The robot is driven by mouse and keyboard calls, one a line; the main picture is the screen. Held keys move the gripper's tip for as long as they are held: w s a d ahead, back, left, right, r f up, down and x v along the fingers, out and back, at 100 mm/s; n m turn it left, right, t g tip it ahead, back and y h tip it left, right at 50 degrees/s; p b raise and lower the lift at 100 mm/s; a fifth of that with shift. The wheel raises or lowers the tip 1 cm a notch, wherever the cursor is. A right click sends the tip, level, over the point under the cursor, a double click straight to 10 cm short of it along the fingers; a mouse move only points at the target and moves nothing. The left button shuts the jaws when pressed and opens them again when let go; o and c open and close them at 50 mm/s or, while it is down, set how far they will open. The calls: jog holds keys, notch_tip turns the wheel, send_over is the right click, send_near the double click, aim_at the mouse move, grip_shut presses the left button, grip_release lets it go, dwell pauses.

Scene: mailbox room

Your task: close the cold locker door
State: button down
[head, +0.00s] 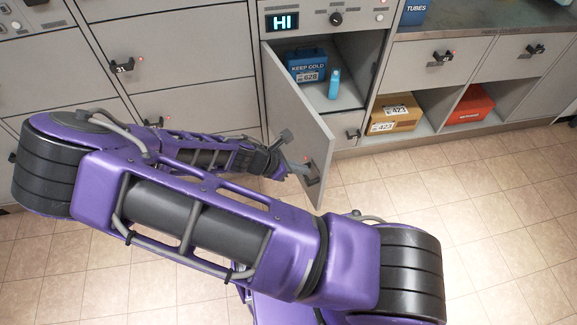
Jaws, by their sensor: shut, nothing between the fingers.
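The cold locker door (301,110) is a grey panel standing wide open, hinged at its left edge and swung out toward me. Behind it the cold locker (349,88) is open under a panel with a "HI" display. Inside are a blue "KEEP COLD" box (306,64) and a small light-blue bottle (334,84). My gripper (306,172) is at the lower outer part of the door, near its dark handle (312,179). It looks shut; whether it touches the door or handle I cannot tell. My purple arm hides part of the cabinets to the left.
Grey drawers with dark handles (122,67) fill the wall at left. To the right, an open shelf holds a yellow box (394,113) and a red box (471,104) under a counter (480,28). The tiled floor (470,210) is clear at right.

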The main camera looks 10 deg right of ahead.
aim_at(322, 165)
jog(key=shift+w+d, duration=0.25)
jog(key=shift+d, duration=0.75)
jog(key=shift+w+d, duration=0.25)
jog(key=shift+d, duration=0.7)
